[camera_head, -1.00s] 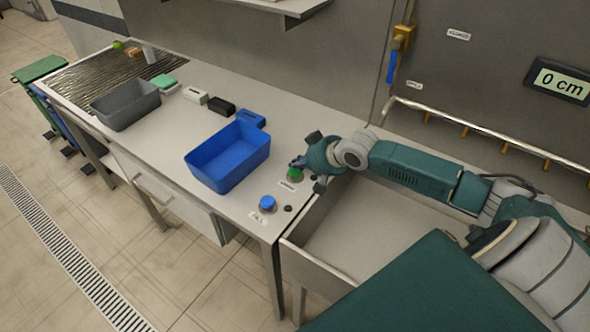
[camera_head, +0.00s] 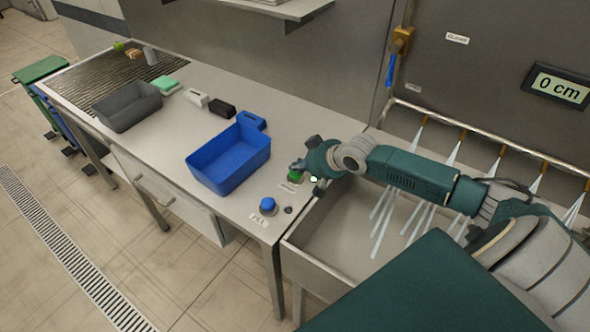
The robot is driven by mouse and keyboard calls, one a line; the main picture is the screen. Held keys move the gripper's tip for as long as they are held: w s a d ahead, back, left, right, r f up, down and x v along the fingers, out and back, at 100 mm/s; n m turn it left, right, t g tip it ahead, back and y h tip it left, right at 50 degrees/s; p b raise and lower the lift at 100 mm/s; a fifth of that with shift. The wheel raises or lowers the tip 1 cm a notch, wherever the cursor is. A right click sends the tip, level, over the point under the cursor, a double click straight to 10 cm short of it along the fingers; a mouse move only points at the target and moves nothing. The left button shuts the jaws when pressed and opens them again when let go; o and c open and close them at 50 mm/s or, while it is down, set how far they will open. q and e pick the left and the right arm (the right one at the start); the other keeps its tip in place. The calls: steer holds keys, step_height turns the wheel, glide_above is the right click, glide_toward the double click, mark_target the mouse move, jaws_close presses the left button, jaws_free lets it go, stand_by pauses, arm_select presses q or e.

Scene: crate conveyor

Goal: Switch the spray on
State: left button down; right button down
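The green button (camera_head: 294,176) sits on the table's near right end, by the sink edge. My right gripper (camera_head: 302,170) is over it and seems to touch it; its fingers are small and partly hidden, so I cannot tell whether they are open or shut. A small light beside the button glows pale green. Water jets (camera_head: 384,212) spray from the nozzles on the pipe (camera_head: 480,130) down into the sink (camera_head: 325,235). The blue button (camera_head: 268,204) stands nearer the front edge. My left gripper is not in view.
A blue crate (camera_head: 230,178) stands left of the buttons, and a grey crate (camera_head: 125,112) farther back. A wall display (camera_head: 558,87) reads 0 cm. A blue-handled valve (camera_head: 391,68) hangs on the wall. The table front between crate and buttons is clear.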

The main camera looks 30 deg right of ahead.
mark_target(297, 174)
step_height(297, 174, up, 6)
steer(key=p, duration=0.6)
steer(key=shift+r, duration=0.1)
stand_by(0.5)
